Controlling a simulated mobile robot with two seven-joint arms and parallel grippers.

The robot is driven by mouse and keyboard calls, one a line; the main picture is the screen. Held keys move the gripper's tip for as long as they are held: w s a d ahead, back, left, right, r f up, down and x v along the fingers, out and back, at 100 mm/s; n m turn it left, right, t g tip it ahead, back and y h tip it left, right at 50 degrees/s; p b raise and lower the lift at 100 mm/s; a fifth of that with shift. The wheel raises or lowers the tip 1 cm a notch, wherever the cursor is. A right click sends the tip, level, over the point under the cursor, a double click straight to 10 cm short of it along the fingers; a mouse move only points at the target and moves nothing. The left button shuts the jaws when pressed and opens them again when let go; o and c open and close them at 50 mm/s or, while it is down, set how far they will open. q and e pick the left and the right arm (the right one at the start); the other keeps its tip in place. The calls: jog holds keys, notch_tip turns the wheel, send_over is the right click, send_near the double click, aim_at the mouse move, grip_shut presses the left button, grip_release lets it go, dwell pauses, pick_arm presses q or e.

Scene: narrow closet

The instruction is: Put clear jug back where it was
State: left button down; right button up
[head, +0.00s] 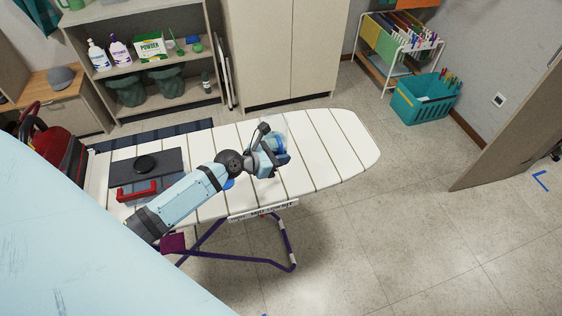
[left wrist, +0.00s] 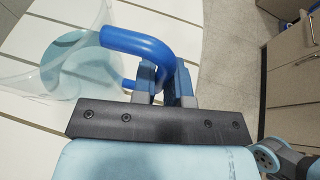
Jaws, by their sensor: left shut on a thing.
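The clear jug (head: 277,124) is over the white slatted ironing board (head: 335,150). In the left wrist view, its see-through body (left wrist: 75,65) lies at the upper left, with a blue handle (left wrist: 150,46) on its right side. My left gripper (head: 268,158) is shut on this handle; its two blue-grey fingers (left wrist: 167,85) are around the lower part. I cannot tell whether the jug touches the board or hangs just above it. My gripper hides part of the jug in the head view. My right gripper is not in view.
A dark pad (head: 172,166) with a black round item (head: 145,163) and a red-handled object (head: 138,190) sit on the board's left. Behind stand a shelf with bottles (head: 120,52) and a tall cabinet (head: 285,60). A teal basket (head: 425,105) is at right. The board's right end is clear.

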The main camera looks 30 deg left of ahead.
pick_arm(q)
jog(key=shift+w+f, duration=0.1)
jog(key=shift+f, duration=0.9)
jog(key=shift+f, duration=0.1)
jog(key=c, duration=1.6)
grip_release()
jog(key=shift+f, duration=0.15)
jog(key=o, duration=0.5)
jog(key=shift+c, duration=0.2)
